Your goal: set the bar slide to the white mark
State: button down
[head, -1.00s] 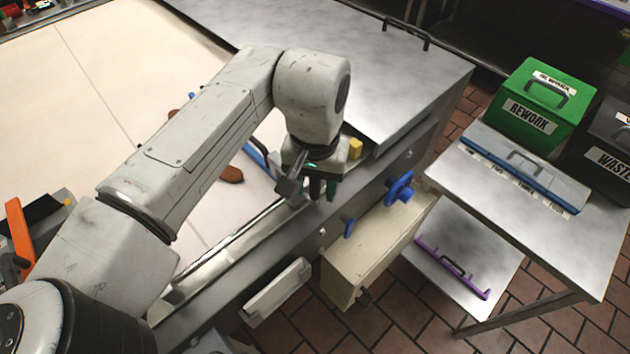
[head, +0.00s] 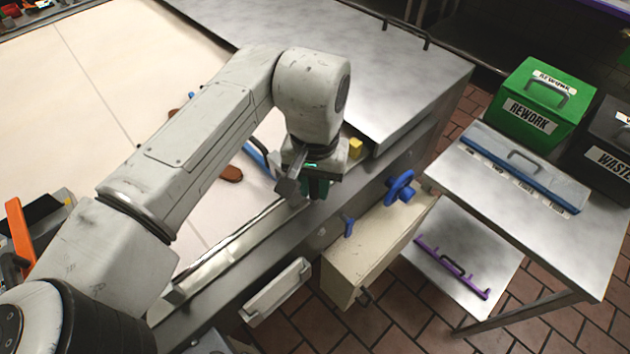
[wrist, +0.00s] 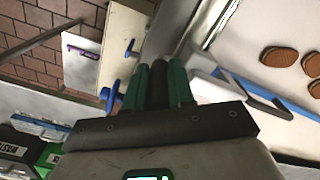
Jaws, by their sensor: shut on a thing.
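My gripper (head: 316,190) is at the front edge of the conveyor machine, with its green fingers pointing down at the rail. In the wrist view my gripper (wrist: 160,75) has its green fingers shut on a dark upright knob (wrist: 158,83), which looks like the grip of the bar slide. The fingers and wrist hide most of it in the head view. A blue bar (head: 257,156) lies over the cream belt just left of the gripper; it also shows in the wrist view (wrist: 245,92). I cannot make out the white mark.
A blue handwheel (head: 400,187) and a small blue lever (head: 348,226) are on the machine's front. A yellow block (head: 355,147) sits beside the steel hood (head: 340,60). Brown biscuits (wrist: 285,58) lie on the belt. A side table (head: 560,250) stands right.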

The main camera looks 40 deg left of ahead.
jog(key=s+a+p, duration=0.1)
jog(key=s+p, duration=0.4)
jog(key=s, duration=1.2)
jog(key=shift+a, duration=0.15)
jog(key=c, duration=1)
grip_release()
jog(key=shift+o, duration=0.2)
jog(key=shift+r, duration=0.1)
notch_tip(320, 180, up, 11)
jog(key=b, duration=0.1)
jog(key=shift+f, duration=0.2)
